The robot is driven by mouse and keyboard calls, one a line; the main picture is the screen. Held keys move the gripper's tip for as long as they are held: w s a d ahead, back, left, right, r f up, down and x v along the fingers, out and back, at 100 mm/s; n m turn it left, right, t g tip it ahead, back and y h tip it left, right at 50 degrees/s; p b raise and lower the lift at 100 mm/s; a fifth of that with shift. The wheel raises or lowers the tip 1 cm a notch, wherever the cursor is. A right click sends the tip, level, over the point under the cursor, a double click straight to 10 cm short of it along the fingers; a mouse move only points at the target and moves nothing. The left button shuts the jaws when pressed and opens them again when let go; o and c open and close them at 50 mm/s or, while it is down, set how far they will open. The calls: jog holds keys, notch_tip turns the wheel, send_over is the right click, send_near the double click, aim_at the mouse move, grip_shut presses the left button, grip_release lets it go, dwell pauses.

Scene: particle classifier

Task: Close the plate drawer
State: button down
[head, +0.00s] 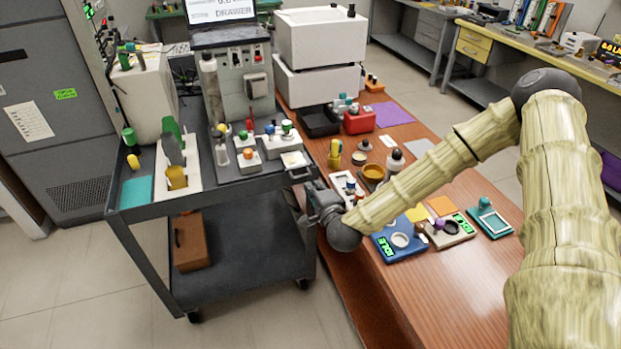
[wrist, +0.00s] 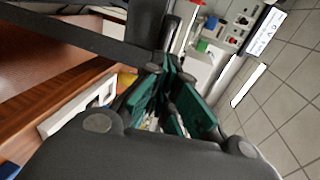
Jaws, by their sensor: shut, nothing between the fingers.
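The plate drawer appears to be the dark tray (head: 300,174) holding a pale plate (head: 293,159). It sticks out at the front right of the instrument (head: 240,85) on the grey cart. My gripper (head: 308,192) is close to the front of this tray, at the cart's right edge. I cannot tell whether it touches the tray. In the wrist view my gripper (wrist: 168,75) shows dark links and green fingers drawn together, with nothing held. The fingers and body hide much of what lies ahead. A screen (head: 225,11) above the instrument shows the word DRAWER.
The wooden table (head: 455,280) stands close on the cart's right, with coloured pads, a red box (head: 359,122) and small jars. White boxes (head: 320,40) are stacked behind. Cart tools (head: 176,170) stand at the left. Tiled floor (head: 75,270) is open at front left.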

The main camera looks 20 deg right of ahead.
aim_at(299, 160)
jog(key=p+x, duration=0.1)
jog(key=x, duration=0.3)
jog(key=shift+w, duration=0.3)
jog(key=shift+f, duration=0.1)
jog(key=shift+w, duration=0.25)
jog(key=b+x, duration=0.1)
jog(key=x, duration=0.2)
jog(key=r+b+x, duration=0.1)
jog(key=b+x, duration=0.3)
jog(key=x, duration=0.1)
jog(key=shift+w+r, duration=0.3)
jog(key=shift+w, duration=0.25)
jog(key=shift+w+a+b, duration=0.1)
jog(key=shift+w+b, duration=0.2)
jog(key=shift+b, duration=0.05)
jog(key=shift+w+r, duration=0.1)
jog(key=shift+r, duration=0.2)
jog(key=shift+r, duration=0.1)
